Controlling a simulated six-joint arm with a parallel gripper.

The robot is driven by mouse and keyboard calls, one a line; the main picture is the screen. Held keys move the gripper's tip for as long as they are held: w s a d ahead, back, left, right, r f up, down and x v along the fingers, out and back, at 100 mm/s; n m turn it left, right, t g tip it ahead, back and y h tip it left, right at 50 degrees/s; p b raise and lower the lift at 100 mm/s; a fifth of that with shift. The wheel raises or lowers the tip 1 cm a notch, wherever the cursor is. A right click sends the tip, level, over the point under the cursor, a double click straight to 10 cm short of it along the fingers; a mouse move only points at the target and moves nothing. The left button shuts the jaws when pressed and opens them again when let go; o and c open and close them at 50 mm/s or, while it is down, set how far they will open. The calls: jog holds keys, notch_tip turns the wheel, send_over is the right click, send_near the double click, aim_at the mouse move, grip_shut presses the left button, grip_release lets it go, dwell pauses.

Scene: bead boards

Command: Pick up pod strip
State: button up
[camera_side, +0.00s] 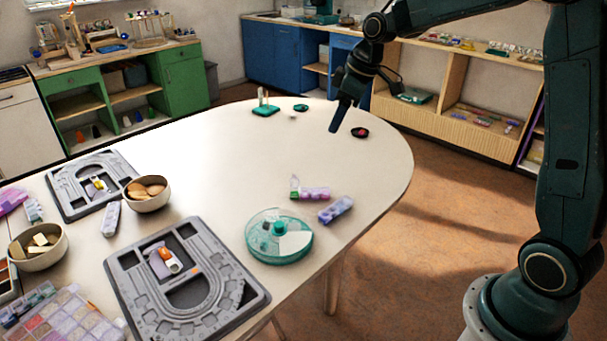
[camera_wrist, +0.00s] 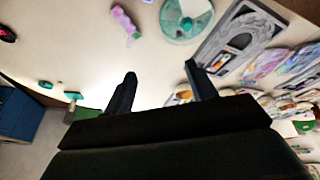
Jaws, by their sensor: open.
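Two strips of joined pods lie on the white table near its right side. One is a lilac-pink pod strip (camera_side: 315,193) with a green piece at its left end. The other is a blue-violet pod strip (camera_side: 336,209) just in front of it. I cannot tell which one the task means. My gripper (camera_side: 338,115) is above the far right part of the table, well apart from both strips. Its fingers (camera_wrist: 160,72) are open with nothing between them.
A round teal-and-clear case (camera_side: 279,250) stands in front of the strips. Two grey bead boards (camera_side: 230,268) lie to the left, with bowls (camera_side: 149,203) and a bead box (camera_side: 70,318). A small dark dish (camera_side: 360,132) is near my gripper. The table's middle is clear.

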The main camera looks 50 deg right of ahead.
jog(key=w+d+f+n+y, duration=0.1)
jog(key=w+d+f, duration=0.4)
jog(key=f, duration=0.4)
jog(key=w+d+f+n, duration=0.2)
jog(key=w+d+f, duration=0.3)
jog(key=f, duration=0.5)
jog(key=shift+d+f+g+y, duration=0.2)
jog(key=shift+d+g+y, duration=0.1)
jog(key=shift+d+y, duration=0.15)
jog(key=shift+w+f, duration=0.1)
send_over(313, 190)
jog(key=s+d, duration=0.1)
jog(key=s, duration=0.1)
jog(key=shift+w+d+f, duration=0.1)
jog(key=shift+f, duration=1.85)
jog(key=shift+w+d+f, duration=0.1)
jog(key=shift+f, duration=1.85)
jog(key=shift+x, duration=2.55)
jog(key=shift+c, duration=0.5)
jog(key=shift+d, duration=0.1)
jog(key=c, duration=0.7)
